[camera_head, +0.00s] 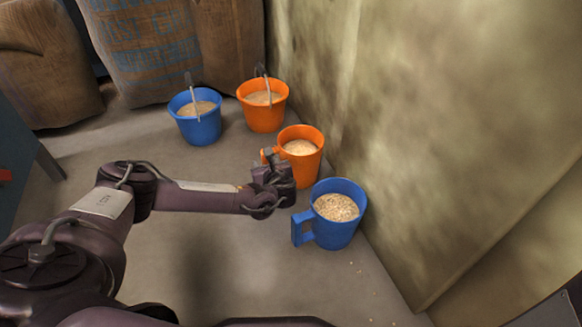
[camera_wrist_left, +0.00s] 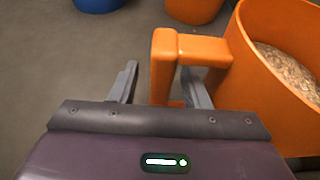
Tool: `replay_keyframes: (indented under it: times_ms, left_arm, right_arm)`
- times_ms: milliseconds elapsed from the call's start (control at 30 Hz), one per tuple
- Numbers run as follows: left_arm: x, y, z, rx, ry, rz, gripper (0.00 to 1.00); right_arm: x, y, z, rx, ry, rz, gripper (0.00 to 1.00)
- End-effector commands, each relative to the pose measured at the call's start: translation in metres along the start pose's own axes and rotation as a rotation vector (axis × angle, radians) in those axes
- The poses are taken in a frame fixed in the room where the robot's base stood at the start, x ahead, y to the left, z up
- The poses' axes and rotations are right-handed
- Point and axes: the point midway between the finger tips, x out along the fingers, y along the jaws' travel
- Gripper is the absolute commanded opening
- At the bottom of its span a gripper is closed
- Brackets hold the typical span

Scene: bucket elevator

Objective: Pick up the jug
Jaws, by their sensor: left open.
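An orange jug (camera_head: 307,161) filled with pale grain stands on the floor against the wall, its handle facing left. My left gripper (camera_head: 268,160) is at that handle and hides part of it. In the left wrist view the orange jug (camera_wrist_left: 262,100) is at the right, and my open left gripper (camera_wrist_left: 160,84) has its fingers on either side of the handle's upright part (camera_wrist_left: 162,68). The right finger appears to reach into the handle loop. Contact cannot be told. A blue jug (camera_head: 345,228) of coarser grain stands nearer me, handle to the left. My right gripper is out of view.
A blue bucket (camera_head: 200,130) and an orange bucket (camera_head: 264,115), both with grain and raised wire handles, stand behind. Full sacks (camera_head: 140,45) lean at the back. The stained wall (camera_head: 400,110) bounds the right side. Floor (camera_head: 230,270) in front is clear.

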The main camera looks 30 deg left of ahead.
Motion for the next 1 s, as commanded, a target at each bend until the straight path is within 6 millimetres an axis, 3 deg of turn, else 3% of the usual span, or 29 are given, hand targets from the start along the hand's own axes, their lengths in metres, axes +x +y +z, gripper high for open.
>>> replay_keyframes:
  times_ms: [133, 467, 1000]
  left_arm:
    - [-0.0004, 0.0002, 0.0008, 0.000, 0.000, 0.000, 0.42]
    - [-0.0005, 0.0001, 0.0007, 0.000, 0.000, 0.000, 0.00]
    - [-0.0006, 0.0000, 0.0006, 0.000, 0.000, 0.000, 0.00]
  right_arm:
    - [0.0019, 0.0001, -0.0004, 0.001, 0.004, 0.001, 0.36]
    - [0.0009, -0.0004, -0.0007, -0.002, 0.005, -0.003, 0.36]
    - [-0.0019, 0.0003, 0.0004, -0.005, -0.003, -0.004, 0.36]
